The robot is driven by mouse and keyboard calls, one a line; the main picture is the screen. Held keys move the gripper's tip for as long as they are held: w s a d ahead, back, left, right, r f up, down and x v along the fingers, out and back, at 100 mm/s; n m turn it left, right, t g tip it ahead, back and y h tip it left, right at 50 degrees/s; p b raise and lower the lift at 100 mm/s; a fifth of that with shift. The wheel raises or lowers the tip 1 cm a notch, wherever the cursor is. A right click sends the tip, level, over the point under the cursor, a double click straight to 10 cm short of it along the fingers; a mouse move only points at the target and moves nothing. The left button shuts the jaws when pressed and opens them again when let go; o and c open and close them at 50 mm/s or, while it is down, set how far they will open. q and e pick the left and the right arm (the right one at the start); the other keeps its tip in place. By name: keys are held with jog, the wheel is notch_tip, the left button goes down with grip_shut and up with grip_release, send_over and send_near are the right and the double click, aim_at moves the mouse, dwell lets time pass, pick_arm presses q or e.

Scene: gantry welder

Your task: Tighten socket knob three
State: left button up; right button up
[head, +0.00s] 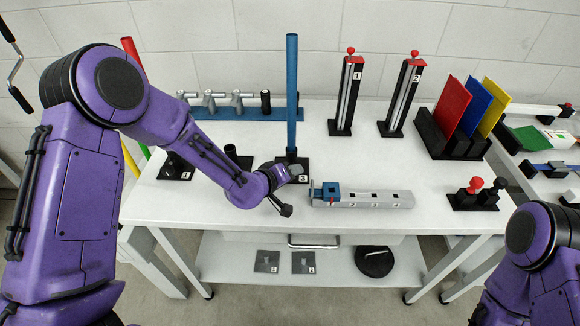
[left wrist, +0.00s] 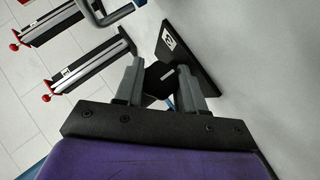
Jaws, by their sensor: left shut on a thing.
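Socket three is a black base (head: 303,178) with a white "3" label, and the tall blue pole (head: 291,95) stands upright at it. In the left wrist view its black base plate (left wrist: 198,58) shows with the label on it. My left gripper (head: 291,172) is at the front of this socket. In the left wrist view its two grey fingers (left wrist: 160,84) are shut on a dark knob (left wrist: 158,76), which they partly hide. My right arm shows at the lower right in the head view, with its gripper out of the picture.
Socket one (head: 174,170) and a black socket (head: 237,157) stand to the left, partly behind my arm. A grey rail with a blue block (head: 330,190) lies close on the right. Two labelled black stands (head: 345,105) are behind. The white table (head: 400,165) is clear at centre right.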

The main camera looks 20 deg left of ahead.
pick_arm(q)
jog(key=o, duration=0.8)
jog(key=shift+w, duration=0.1)
jog(key=shift+r, duration=0.1)
jog(key=b+v, duration=0.1)
jog(key=v, duration=0.9)
jog(key=shift+s, duration=0.25)
jog(key=shift+s, duration=0.1)
